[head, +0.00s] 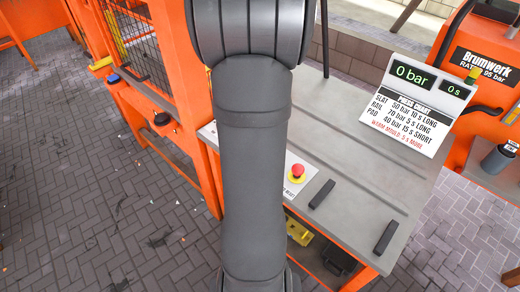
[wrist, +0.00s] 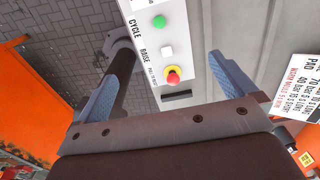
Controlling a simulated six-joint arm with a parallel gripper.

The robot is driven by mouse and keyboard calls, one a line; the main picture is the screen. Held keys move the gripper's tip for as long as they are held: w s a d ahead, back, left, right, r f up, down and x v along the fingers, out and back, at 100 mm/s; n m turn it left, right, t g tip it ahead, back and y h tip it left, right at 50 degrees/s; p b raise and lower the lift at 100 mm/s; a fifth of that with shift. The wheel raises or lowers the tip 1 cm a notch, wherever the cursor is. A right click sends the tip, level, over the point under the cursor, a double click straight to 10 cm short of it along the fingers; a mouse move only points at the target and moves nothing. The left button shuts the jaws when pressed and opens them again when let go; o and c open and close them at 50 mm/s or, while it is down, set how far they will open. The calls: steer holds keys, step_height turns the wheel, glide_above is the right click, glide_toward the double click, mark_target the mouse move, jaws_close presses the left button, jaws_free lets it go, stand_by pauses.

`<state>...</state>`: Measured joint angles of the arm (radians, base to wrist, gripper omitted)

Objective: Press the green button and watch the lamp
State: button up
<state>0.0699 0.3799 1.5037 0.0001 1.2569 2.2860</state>
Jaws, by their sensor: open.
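The green button (wrist: 159,21) shows in the wrist view near the top of a white control panel (wrist: 152,38), beside the word CYCLE. In the head view my dark arm hides it. My gripper (wrist: 165,60) is open and empty, its two blue fingers apart on either side of the panel in the picture. The green button lies beyond the fingertips; no contact shows. I cannot clearly identify the lamp; a small yellow cap (head: 473,75) on the orange machine at the right may be one.
A white button (wrist: 167,51) and a red button (wrist: 173,75) on a yellow ring share the panel. The grey table (head: 365,180) holds two dark bars (head: 322,194) (head: 385,237). A display (head: 412,77) reads 0 bar and 0 s. An orange caged frame (head: 150,55) stands left.

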steer(key=shift+r, duration=0.45)
